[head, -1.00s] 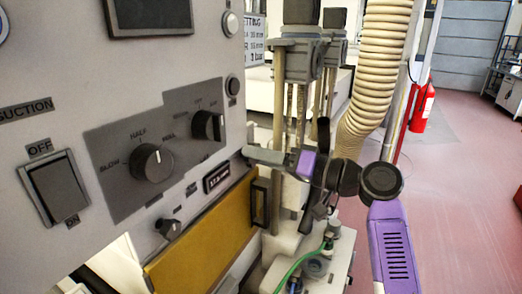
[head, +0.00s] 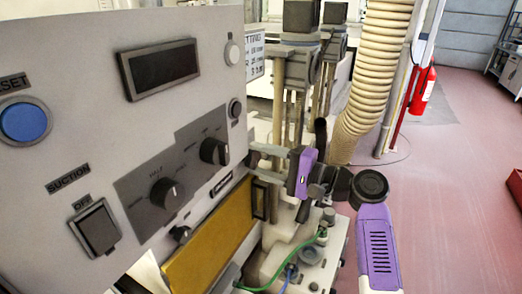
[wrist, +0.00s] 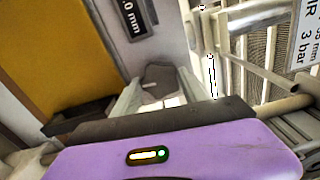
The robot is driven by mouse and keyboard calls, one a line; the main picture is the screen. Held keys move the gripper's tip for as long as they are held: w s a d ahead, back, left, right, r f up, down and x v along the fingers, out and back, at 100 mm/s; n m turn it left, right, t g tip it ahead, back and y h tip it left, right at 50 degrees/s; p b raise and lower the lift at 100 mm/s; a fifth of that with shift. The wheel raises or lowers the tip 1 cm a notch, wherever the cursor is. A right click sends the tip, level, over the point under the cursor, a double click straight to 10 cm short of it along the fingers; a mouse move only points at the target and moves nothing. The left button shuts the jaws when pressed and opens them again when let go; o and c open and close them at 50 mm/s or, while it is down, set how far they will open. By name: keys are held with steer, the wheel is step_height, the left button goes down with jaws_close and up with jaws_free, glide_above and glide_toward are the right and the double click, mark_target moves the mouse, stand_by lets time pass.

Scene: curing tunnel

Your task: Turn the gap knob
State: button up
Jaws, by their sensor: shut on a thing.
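A grey knob (wrist: 160,77) with a pale pointer line sits beside a small black display (wrist: 136,16) ending in "0 mm" in the wrist view. My gripper (wrist: 161,92) has a pale finger on each side of this knob and is shut on it. In the head view my gripper (head: 254,156) is at the right edge of the grey control panel (head: 88,125), close to the display (head: 222,184).
The panel also carries two black knobs (head: 166,193) (head: 214,151), a small knob (head: 180,234), a suction switch (head: 96,228) and a blue button (head: 24,121). A ribbed hose (head: 372,70) hangs behind my arm. Open floor (head: 450,200) lies to the right.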

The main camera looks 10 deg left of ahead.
steer(key=m+p, duration=0.3)
steer(key=shift+m, duration=0.3)
steer(key=shift+m+p, duration=0.35)
steer(key=shift+m, duration=0.25)
steer(key=shift+f, duration=0.1)
steer(key=o, duration=1.4)
steer(key=b+v, duration=0.2)
steer(key=v, duration=0.6)
